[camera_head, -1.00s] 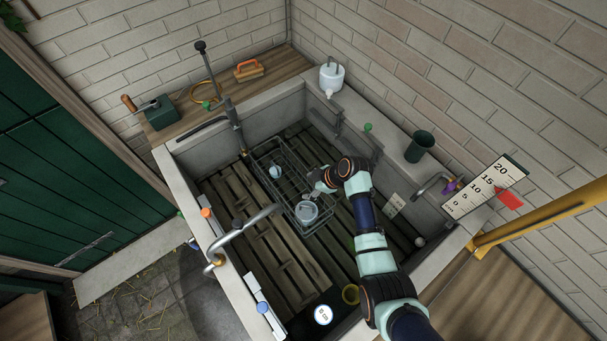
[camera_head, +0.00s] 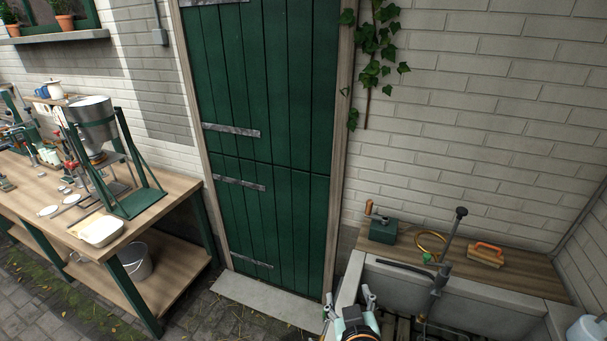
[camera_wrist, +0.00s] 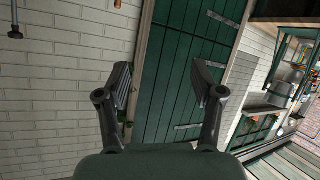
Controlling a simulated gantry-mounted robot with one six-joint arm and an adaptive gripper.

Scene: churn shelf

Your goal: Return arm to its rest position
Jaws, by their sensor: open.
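My gripper (camera_head: 349,301) shows at the bottom of the head view, in front of the left end of the sink (camera_head: 389,284). In the wrist view my gripper (camera_wrist: 162,84) has its two fingers spread wide apart with nothing between them. The wrist view is tilted and looks past the fingers toward the green door (camera_wrist: 180,75) and the pale brick wall (camera_wrist: 65,90). Most of my arm lies below the edge of the head view.
A tall tap (camera_head: 445,250), a hand brush (camera_head: 486,254) and a green box with a crank (camera_head: 383,231) stand at the sink's back. A wooden workbench (camera_head: 150,226) with a metal hopper (camera_head: 92,118) is at the left.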

